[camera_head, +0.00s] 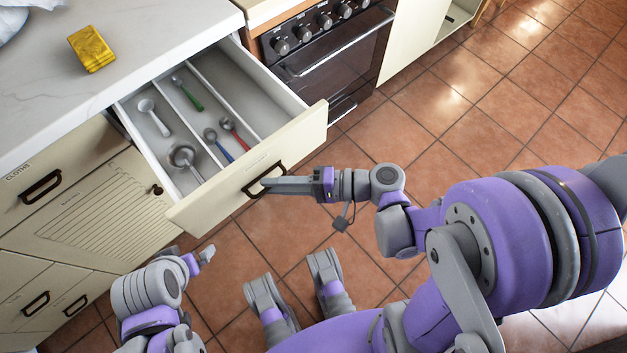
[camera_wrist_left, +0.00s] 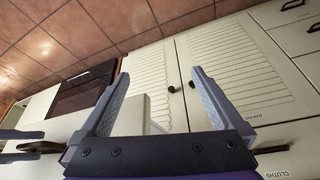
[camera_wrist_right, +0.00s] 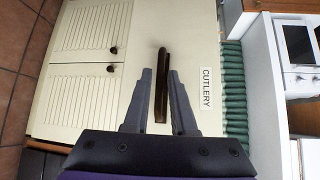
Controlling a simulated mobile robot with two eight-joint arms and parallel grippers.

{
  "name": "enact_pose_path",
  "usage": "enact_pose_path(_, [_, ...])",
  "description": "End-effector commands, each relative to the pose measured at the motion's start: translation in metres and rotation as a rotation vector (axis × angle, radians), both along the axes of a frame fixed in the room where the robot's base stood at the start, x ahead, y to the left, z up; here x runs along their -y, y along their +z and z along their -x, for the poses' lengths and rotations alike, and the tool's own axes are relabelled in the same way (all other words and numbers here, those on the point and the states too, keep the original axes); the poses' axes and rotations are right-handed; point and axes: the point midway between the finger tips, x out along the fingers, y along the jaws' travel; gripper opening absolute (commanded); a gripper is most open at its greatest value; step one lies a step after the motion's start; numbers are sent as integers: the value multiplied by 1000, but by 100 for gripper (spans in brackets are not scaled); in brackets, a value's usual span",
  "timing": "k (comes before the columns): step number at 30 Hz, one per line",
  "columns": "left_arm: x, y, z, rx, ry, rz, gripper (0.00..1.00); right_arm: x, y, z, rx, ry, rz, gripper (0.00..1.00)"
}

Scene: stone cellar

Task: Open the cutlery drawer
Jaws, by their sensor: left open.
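The cutlery drawer (camera_head: 301,137) is pulled well out from under the counter, its inside in full view. Its dark handle (camera_head: 249,187) sits mid-front, and a CUTLERY label shows beside the handle (camera_wrist_right: 161,85) in the right wrist view. My right gripper (camera_head: 268,184) is at this handle, its fingers close on both sides of the bar in the right wrist view (camera_wrist_right: 160,78), and appears shut on it. My left gripper (camera_wrist_left: 160,76) is open and empty, low in front of the cabinet doors; its fingertips are partly hidden in the head view.
Several spoons and a ladle (camera_head: 183,156) lie in the drawer's compartments. A yellow sponge (camera_head: 91,48) is on the counter (camera_head: 150,35). The oven (camera_head: 330,55) stands right of the drawer. A CLOTHS drawer (camera_head: 65,165) is shut at left. The tiled floor (camera_head: 450,110) at right is clear.

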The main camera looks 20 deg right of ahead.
Motion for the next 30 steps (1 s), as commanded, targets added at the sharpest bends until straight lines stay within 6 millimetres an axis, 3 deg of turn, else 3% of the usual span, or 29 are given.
enact_pose_path(9, [0, 6, 1, 2, 0, 0, 100, 50, 8, 23, 0, -8, 1, 24])
enact_pose_path(15, [0, 9, 1, 3, 0, 0, 100, 73, 12, 36, 0, -4, 1, 24])
enact_pose_path(30, [0, 10, 1, 3, 0, 0, 100, 84, 13, 42, 0, 0, -1, 24])
